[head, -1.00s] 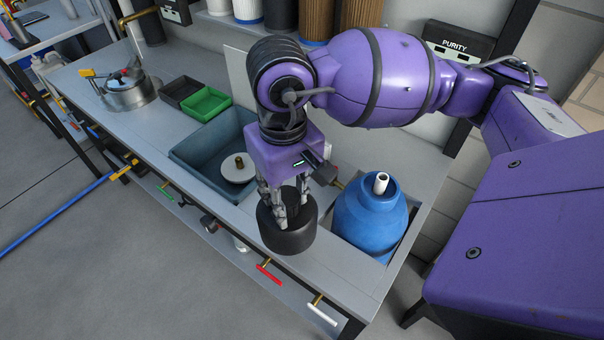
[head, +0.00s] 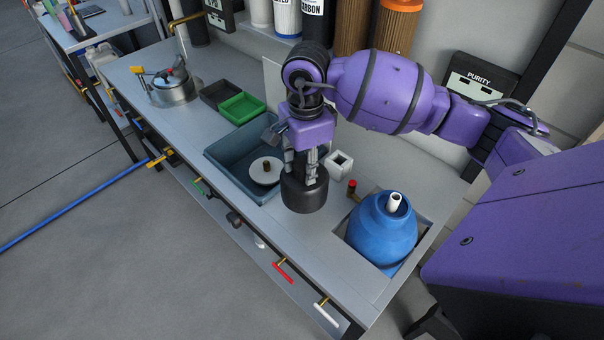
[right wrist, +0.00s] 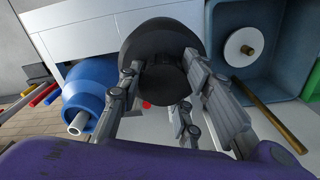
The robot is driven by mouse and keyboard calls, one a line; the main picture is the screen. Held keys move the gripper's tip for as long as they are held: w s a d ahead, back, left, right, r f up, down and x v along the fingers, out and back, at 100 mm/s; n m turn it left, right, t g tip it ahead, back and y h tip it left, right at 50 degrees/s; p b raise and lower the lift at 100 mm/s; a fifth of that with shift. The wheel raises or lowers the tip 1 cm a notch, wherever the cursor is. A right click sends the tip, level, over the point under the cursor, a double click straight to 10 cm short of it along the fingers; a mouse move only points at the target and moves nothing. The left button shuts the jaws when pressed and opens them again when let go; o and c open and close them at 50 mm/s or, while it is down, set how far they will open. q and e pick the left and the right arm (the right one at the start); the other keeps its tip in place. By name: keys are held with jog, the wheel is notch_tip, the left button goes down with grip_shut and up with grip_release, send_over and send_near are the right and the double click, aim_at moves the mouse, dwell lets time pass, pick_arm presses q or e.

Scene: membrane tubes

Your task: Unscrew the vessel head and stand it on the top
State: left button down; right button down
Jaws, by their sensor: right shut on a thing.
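The vessel head, a thick black round cap (head: 305,193), is held upright by my right gripper (head: 303,173), whose fingers are closed on its narrower upper part. In the right wrist view the black head (right wrist: 160,50) sits between the fingers (right wrist: 165,85). It is over the bench top between the sink and the vessel; I cannot tell whether it touches the surface. The blue vessel (head: 383,235) stands in a cutout at the bench's right end, its neck open with a white tube (head: 395,201) sticking up. My left gripper is not in view.
The grey bench top (head: 320,265) is clear in front of the head. A sink (head: 220,158) with a white disc (head: 266,171) lies to its left. A white square holder (head: 340,165) and a small red-topped fitting (head: 352,187) stand behind and right. A green tray (head: 242,107) is farther left.

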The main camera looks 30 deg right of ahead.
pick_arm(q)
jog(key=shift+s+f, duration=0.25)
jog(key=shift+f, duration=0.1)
pick_arm(e)
jog(key=m, duration=0.1)
jog(key=d+m, duration=0.1)
jog(key=m, duration=0.1)
jog(key=shift+w+f, duration=0.2)
jog(key=shift+w, duration=0.2)
jog(key=shift+a+f, duration=0.1)
jog(key=shift+f, duration=0.05)
jog(key=shift+f+b, duration=0.5)
jog(key=shift+f, duration=0.6)
jog(key=shift+f+b, duration=0.35)
jog(key=shift+f, duration=0.8)
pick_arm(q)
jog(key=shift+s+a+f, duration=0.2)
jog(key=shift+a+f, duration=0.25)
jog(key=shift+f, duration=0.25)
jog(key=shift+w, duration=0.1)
